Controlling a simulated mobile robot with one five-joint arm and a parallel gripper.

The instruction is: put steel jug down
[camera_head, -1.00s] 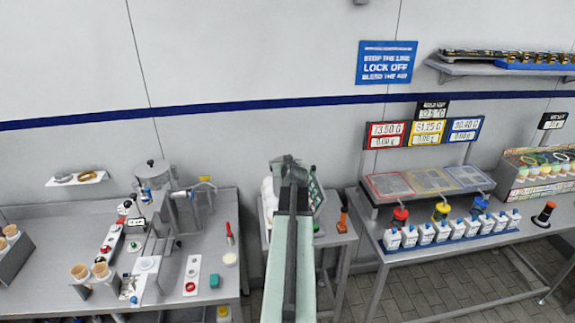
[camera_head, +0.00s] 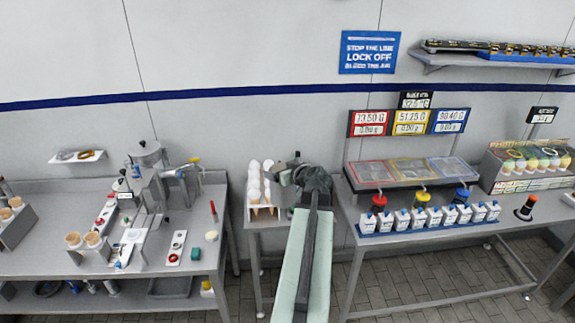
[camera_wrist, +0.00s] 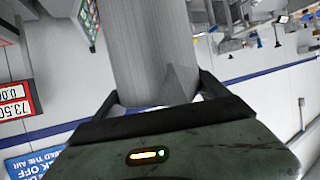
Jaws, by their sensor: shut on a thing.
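The steel jug (camera_wrist: 150,45) fills the upper middle of the wrist view as a smooth grey metal cylinder. My gripper (camera_wrist: 157,94) is shut on it, with one dark finger on each side. In the head view my gripper (camera_head: 312,178) is at the far end of my arm, above the small middle table (camera_head: 262,219). The jug cannot be made out clearly there. Its base and any contact with a surface are hidden.
White cones (camera_head: 255,182) stand in a rack on the small table, left of my arm. The left bench (camera_head: 185,262) is crowded with fixtures. The right bench carries a row of white bottles (camera_head: 420,217) and coloured trays (camera_head: 410,170).

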